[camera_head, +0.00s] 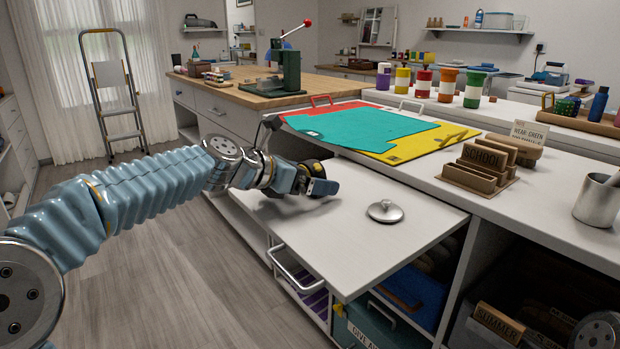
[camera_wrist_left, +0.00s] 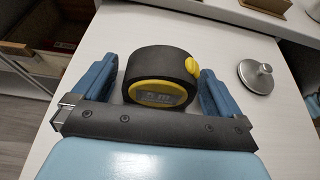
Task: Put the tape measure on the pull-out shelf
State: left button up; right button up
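The tape measure (camera_wrist_left: 161,75) is black with a yellow-ringed face and a yellow button. In the left wrist view it sits between the two blue fingers of my left gripper (camera_wrist_left: 160,88), over the white pull-out shelf (camera_wrist_left: 268,125). The fingers are spread wide beside it, with narrow gaps, so the gripper looks open around it. In the head view my left gripper (camera_head: 318,178) is low over the back left of the pull-out shelf (camera_head: 350,240), and the tape measure (camera_head: 314,168) shows partly behind it. My right gripper is not in view.
A round metal lid with a knob (camera_head: 385,211) lies on the shelf to the right of my gripper. The shelf's front right is clear. Coloured sheets (camera_head: 365,130), a wooden sorter (camera_head: 483,165) and a metal cup (camera_head: 598,200) stand on the counter behind. A handle (camera_head: 290,270) juts out below.

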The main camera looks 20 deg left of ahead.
pick_arm(q)
jog(key=shift+r, duration=0.15)
jog(key=v, duration=1.2)
jog(key=shift+p, duration=0.3)
